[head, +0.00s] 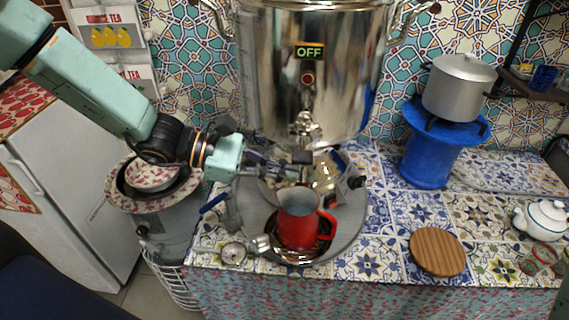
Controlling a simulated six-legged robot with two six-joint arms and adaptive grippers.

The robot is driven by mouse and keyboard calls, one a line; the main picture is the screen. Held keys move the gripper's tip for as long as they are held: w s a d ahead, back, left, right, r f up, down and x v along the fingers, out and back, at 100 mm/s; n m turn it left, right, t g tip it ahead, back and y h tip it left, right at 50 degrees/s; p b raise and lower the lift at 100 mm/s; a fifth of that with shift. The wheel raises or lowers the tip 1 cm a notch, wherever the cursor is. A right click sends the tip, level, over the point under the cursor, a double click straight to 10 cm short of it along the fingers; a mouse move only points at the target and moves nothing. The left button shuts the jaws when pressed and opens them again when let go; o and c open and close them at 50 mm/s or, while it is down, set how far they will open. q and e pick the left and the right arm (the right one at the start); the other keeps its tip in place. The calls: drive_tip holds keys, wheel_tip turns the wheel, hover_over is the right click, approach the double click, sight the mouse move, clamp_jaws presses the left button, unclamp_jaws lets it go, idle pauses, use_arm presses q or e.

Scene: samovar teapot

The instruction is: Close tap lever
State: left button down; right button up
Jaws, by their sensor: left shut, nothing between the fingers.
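A large shiny samovar (345,85) stands at the back centre, with a sign reading OFF and a round button on its front. Its tap (305,125) sticks out low on the front; the lever's exact position is too small to tell. A red teapot or jug (298,220) stands below the tap on a round grey tray (347,225). My left gripper (305,168) reaches in from the left, just below the tap and above the red jug. It is shut and empty. Whether it touches the tap I cannot tell. My right gripper is not in view.
A round wooden board (437,252) lies on the tiled counter at right. A white teapot (543,219) stands at the far right. A silver pot (460,88) sits on a blue stand (430,155) at the back right. Bowls (152,178) stand at left.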

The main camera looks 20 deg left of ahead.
use_arm(q)
drive_tip(key=r+p, duration=0.1)
drive_tip(key=r+n+p, duration=0.1)
drive_tip(key=shift+s+r+g, duration=0.2)
drive_tip(key=shift+r+g, duration=0.1)
drive_tip(key=shift+w+r, duration=0.15)
drive_tip(key=shift+r, duration=0.1)
idle(0.5)
